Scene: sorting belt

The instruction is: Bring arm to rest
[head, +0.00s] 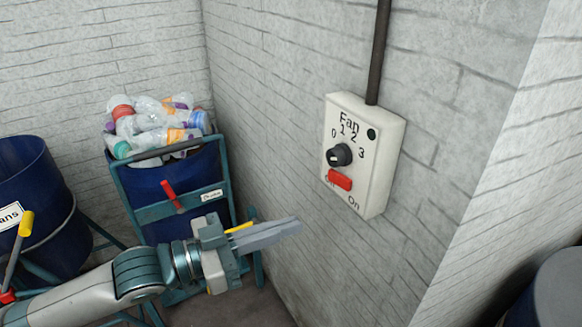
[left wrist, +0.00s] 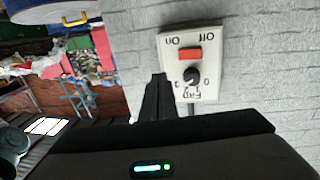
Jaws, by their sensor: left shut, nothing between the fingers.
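My left gripper (head: 294,226) reaches in from the lower left of the head view, its fingers shut with nothing between them. The fingers point right, toward the wall, below and left of the fan control box, and are apart from it. The fingers also show in the left wrist view (left wrist: 157,95), dark and together. The white fan control box (head: 385,165) hangs on the brick wall, with a black dial (head: 339,155) and a red switch (head: 340,180). The box appears upside down in the left wrist view (left wrist: 210,82). My right gripper is not in view.
A blue bin (head: 180,188) heaped with plastic bottles (head: 150,122) stands in a teal frame behind my left arm. Another blue bin (head: 40,180) is at the far left. A dark drum (head: 560,290) is at the lower right. The floor below my gripper looks clear.

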